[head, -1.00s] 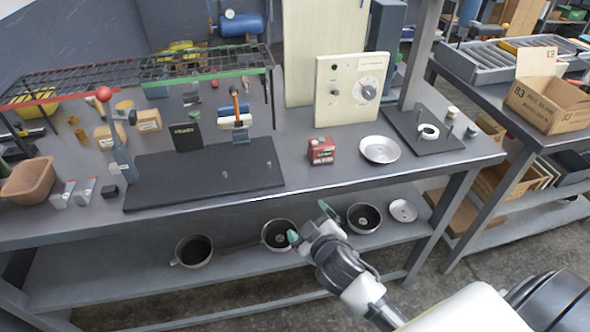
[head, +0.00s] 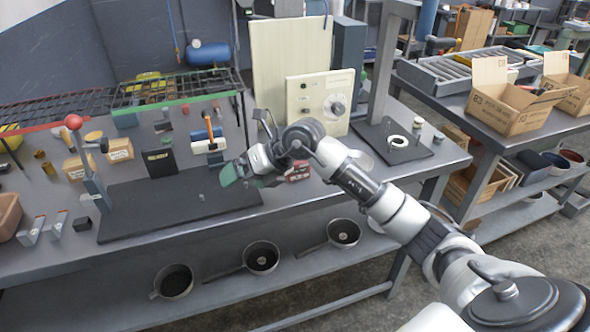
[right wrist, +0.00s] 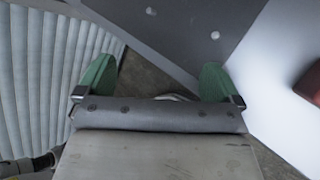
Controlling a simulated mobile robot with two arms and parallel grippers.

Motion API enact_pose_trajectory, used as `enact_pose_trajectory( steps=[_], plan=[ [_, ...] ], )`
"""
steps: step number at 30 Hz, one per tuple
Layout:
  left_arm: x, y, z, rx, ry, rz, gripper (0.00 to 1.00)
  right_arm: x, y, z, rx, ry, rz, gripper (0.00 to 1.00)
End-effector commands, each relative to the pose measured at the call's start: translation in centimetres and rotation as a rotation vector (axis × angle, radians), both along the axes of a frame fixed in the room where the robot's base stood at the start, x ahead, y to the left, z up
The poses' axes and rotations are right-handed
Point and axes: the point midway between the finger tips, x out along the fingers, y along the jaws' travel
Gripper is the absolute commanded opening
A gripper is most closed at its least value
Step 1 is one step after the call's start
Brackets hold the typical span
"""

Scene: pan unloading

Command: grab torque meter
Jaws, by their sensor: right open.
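A small red box (head: 298,171) with a pale label sits on the workbench and may be the torque meter; I cannot tell for certain. My right forearm and wrist partly cover it in the head view. A dark reddish-brown thing, possibly the same box, shows at the right edge of the right wrist view (right wrist: 309,82). My right gripper (head: 245,177) is over the bench, left of the red box, with green fingertips. In the right wrist view its two fingers (right wrist: 156,84) are wide apart with nothing between them. My left gripper is not in view.
A beige panel with a dial (head: 320,100) stands behind the wrist. A black mat (head: 165,208) lies left of the gripper. A post on a dark base (head: 410,152) stands to the right. Several pans (head: 262,257) are on the lower shelf. A wire rack (head: 175,95) is back left.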

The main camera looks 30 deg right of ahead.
Motion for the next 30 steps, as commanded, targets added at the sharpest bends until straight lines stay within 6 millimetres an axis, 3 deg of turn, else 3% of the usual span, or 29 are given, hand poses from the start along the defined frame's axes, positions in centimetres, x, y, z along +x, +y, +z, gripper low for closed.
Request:
enact_pose_trajectory(
  steps=[1,3,6,9,13,21,30],
  plan=[
    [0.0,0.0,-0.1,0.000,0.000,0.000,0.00,0.6,-3.1,0.5,-0.145,0.030,-0.051,0.96],
    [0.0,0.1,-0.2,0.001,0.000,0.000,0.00,0.9,-6.9,1.3,-0.313,0.086,-0.134,0.96],
    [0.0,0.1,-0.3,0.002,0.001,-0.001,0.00,0.7,-11.3,2.6,-0.480,0.156,-0.249,0.96],
    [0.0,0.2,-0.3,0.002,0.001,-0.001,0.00,0.3,-13.9,3.6,-0.572,0.201,-0.329,0.96],
    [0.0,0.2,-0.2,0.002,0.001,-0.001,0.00,0.4,-15.0,3.3,-0.609,0.228,-0.365,0.96],
    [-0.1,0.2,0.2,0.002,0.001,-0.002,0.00,1.9,-15.3,-0.4,-0.606,0.229,-0.363,0.96],
    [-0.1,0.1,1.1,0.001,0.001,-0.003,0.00,3.1,-15.5,-3.1,-0.605,0.230,-0.361,0.96]
  ],
)
